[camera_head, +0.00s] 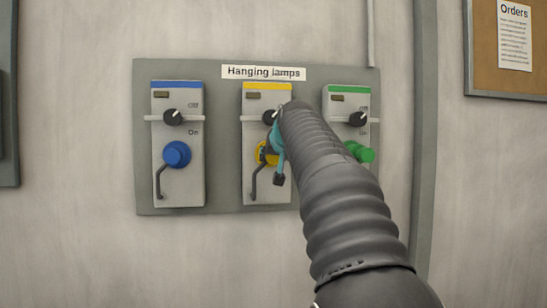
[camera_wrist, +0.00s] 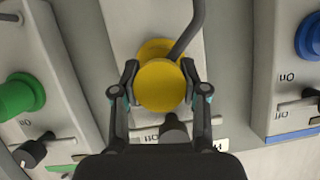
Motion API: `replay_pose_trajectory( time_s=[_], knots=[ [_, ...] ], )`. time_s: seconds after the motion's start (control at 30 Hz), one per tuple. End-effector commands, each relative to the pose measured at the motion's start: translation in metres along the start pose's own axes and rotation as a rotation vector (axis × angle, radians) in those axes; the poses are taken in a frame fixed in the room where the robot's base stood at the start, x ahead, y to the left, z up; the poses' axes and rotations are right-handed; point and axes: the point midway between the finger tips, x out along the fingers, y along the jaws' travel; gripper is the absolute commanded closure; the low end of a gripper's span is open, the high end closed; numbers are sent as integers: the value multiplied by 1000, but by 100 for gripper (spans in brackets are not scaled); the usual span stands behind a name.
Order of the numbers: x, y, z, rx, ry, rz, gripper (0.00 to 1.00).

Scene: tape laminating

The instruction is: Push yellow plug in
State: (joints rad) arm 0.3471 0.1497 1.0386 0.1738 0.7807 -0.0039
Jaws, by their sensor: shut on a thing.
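The yellow plug (camera_wrist: 160,86) is in the middle of the wrist view, on the front of the yellow-topped switch box (camera_head: 266,190). Behind it a yellow round socket part (camera_wrist: 158,48) shows, with a dark cable beside it. My gripper (camera_wrist: 159,88) has a finger on each side of the plug and is shut on it. In the head view my arm and gripper (camera_head: 277,150) cover most of the plug. How deep the plug sits cannot be told.
The blue-topped box with a blue plug (camera_head: 176,154) is to the left, and the green-topped box with a green plug (camera_head: 362,152) is to the right. A black knob (camera_wrist: 174,130) sits close to the gripper. All boxes are on a grey panel (camera_head: 222,180) labelled "Hanging lamps".

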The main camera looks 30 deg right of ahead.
Motion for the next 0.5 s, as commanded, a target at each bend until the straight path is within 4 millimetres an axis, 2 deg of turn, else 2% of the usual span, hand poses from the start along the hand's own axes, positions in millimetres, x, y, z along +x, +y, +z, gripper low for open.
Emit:
replay_pose_trajectory(
  time_s=[0.17, 0.3, 0.5],
  knots=[
    [12, -1, -9, 0, -3, 0, 100],
    [31, -1, -18, 0, -4, 0, 100],
    [45, 0, -20, 0, 1, 0, 100]
  ],
)
